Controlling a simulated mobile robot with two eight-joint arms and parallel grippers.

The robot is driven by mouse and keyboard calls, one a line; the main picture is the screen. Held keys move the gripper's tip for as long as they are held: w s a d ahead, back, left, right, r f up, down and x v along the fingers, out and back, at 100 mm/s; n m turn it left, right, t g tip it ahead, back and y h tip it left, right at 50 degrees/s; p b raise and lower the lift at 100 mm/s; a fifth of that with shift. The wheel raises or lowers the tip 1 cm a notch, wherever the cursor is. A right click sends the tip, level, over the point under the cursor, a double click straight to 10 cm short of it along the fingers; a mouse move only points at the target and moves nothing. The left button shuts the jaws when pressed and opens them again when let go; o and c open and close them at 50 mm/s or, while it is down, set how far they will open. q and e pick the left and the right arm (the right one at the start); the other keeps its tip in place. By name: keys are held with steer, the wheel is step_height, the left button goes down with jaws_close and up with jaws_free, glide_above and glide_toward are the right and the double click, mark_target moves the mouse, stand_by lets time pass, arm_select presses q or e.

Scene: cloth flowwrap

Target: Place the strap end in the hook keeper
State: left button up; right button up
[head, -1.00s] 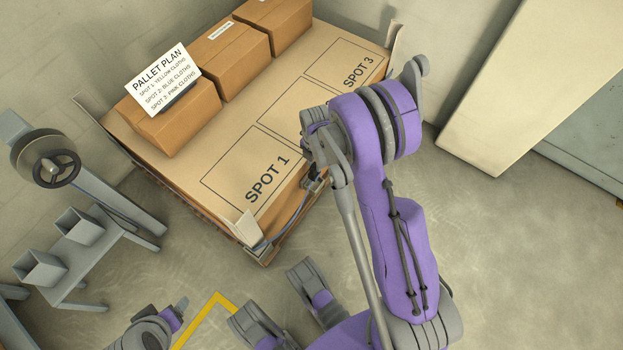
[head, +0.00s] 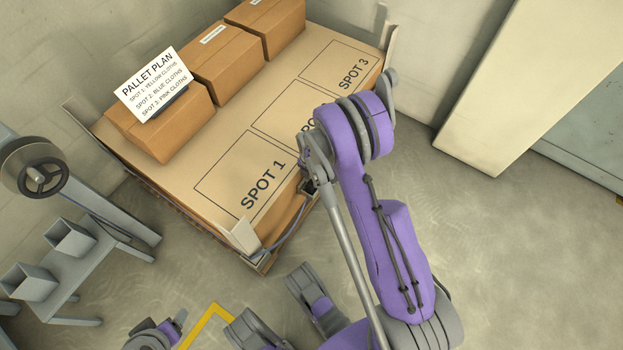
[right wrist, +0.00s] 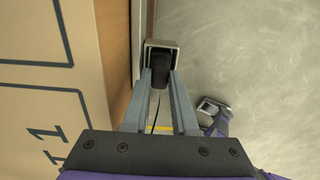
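My right gripper (right wrist: 162,80) has its two fingers closed in on a black strap end (right wrist: 160,68), which sits between the fingertips. Behind and around the strap end is a grey square hook keeper (right wrist: 151,44) at the pallet's side. I cannot tell whether the strap end is inside it or only in front of it. A thin dark strap line runs back between the fingers. In the head view my right gripper (head: 309,187) is at the pallet's front edge, partly hidden by my arm.
The pallet load's top sheet (head: 225,150) carries marked spots and boxes (head: 228,65) along the back. A pale corner guard (head: 244,236) stands at the near corner. A grey stand with a reel (head: 35,168) is at left. A beige cabinet (head: 490,80) is at right; the floor between is clear.

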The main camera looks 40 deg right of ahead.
steer(key=o, duration=0.5)
steer(key=shift+c, duration=0.2)
steer(key=s+a+r+m+t+p, duration=0.1)
steer(key=a+r+m+p, duration=0.15)
steer(key=r, duration=0.75)
steer(key=s+a+r+m+p, duration=0.1)
steer(key=s+a+r+m, duration=0.15)
steer(key=r, duration=0.85)
arm_select(q)
steer(key=v, duration=0.3)
steer(key=shift+w+r, duration=0.25)
steer(key=shift+r, duration=0.25)
arm_select(e)
steer(key=s+a+r+m+t, duration=0.3)
steer(key=s+a+r+m, duration=0.5)
steer(key=m, duration=0.8)
steer(key=s+a, duration=0.3)
steer(key=s, duration=0.2)
arm_select(q)
steer(key=shift+c, duration=0.2)
arm_select(e)
steer(key=shift+s, duration=0.1)
